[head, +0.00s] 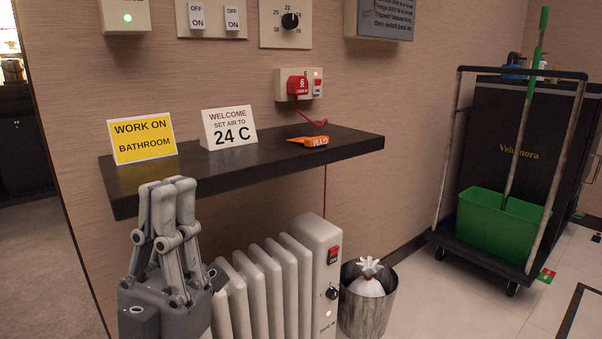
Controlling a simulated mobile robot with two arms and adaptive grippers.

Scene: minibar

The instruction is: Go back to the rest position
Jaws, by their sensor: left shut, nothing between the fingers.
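My left gripper (173,183) stands upright at the lower left of the head view, fingers pointing up and closed together with nothing between them. It shows in front of the left part of the dark wall shelf (345,148) and to the left of the white radiator (320,245). I cannot tell whether it touches the shelf edge. My right gripper is not in view.
On the shelf are a yellow sign (142,138), a white sign (229,127) and an orange tag (308,142). A metal bin (366,315) stands by the radiator. A cart (478,247) with a green bucket (498,225) is at right. Floor before it is partly clear.

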